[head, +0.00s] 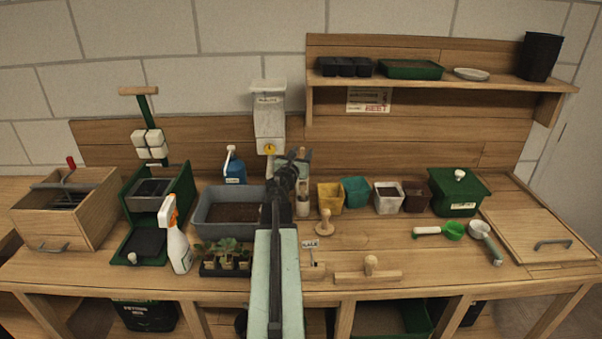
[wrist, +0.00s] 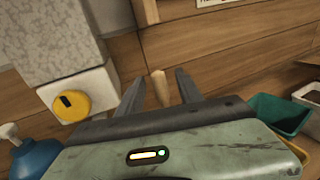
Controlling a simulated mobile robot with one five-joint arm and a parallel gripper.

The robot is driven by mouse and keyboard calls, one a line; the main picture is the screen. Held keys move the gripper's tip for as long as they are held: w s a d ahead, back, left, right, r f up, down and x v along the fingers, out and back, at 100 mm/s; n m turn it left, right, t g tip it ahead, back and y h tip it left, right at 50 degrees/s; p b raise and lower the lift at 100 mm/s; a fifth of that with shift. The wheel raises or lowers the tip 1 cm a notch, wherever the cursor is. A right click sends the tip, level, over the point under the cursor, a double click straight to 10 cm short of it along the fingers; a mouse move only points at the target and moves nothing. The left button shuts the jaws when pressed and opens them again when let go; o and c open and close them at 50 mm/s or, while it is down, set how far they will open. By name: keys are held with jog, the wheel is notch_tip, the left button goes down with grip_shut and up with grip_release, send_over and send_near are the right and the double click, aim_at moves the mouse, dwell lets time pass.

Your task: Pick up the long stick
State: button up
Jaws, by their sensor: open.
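A light wooden stick (wrist: 160,90) stands between the two fingers of my gripper (wrist: 160,75) in the wrist view, with clear gaps on both sides. Its lower part is hidden by my gripper body. In the head view, my gripper (head: 293,160) is open at the back of the bench. A wooden stick end (head: 307,156) shows just beside it there. Below it is a small holder (head: 303,207) with wooden pieces in it, partly hidden by my arm. I cannot tell how deep the stick sits between the fingers.
A white dispenser with a yellow knob (wrist: 70,103) is close on the left, above a blue bottle (wrist: 35,158). A teal pot (wrist: 278,113) is at right. A grey tub (head: 203,208) and seedlings (head: 210,268) stand left of my arm. A shelf (head: 450,83) hangs at upper right.

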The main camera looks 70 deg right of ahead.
jog(key=shift+d, duration=0.55)
jog(key=shift+a, duration=0.1)
grip_shut()
jog(key=shift+r, duration=0.1)
